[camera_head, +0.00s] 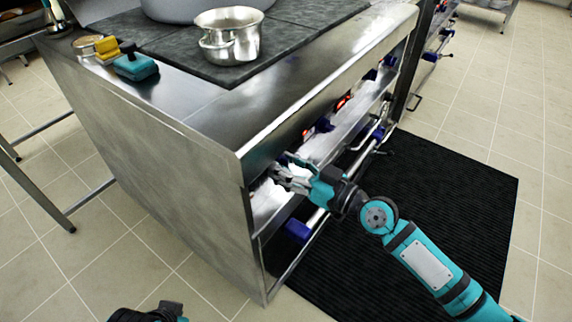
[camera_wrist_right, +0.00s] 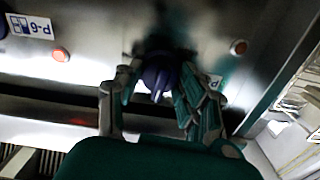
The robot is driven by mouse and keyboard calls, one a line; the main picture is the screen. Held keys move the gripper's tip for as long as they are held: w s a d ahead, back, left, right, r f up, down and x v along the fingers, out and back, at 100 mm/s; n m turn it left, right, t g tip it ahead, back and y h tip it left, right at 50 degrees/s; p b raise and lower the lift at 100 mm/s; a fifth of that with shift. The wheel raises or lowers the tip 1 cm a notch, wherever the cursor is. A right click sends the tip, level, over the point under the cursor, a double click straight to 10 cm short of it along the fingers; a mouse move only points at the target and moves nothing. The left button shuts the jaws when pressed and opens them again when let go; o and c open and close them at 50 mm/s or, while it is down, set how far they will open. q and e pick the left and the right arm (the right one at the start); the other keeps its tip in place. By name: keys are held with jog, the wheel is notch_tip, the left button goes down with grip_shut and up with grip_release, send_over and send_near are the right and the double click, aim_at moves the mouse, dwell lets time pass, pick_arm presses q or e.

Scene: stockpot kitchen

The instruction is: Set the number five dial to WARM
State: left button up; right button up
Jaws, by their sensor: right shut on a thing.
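In the wrist view, a dark blue dial (camera_wrist_right: 157,76) sits on the steel stove front, between the fingers of my right gripper (camera_wrist_right: 158,92). The fingers are closed on its sides. In the head view, my right gripper (camera_head: 284,174) reaches the stove front near its close corner, and its fingers and the panel hide the dial. The dial's setting marks, its number and WARM cannot be read. A part of my left gripper (camera_head: 150,314) shows at the bottom edge of the head view; its fingers cannot be made out.
The steel stove (camera_head: 170,160) carries a small pot (camera_head: 232,45) and a teal sponge-like block (camera_head: 135,66). An oven handle bar (camera_head: 352,160) runs below. A black mat (camera_head: 440,185) covers the floor in front.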

jog(key=m, duration=0.4)
jog(key=shift+r, duration=0.1)
jog(key=shift+m+p, duration=0.4)
jog(key=shift+m, duration=2.3)
jog(key=o, duration=1.2)
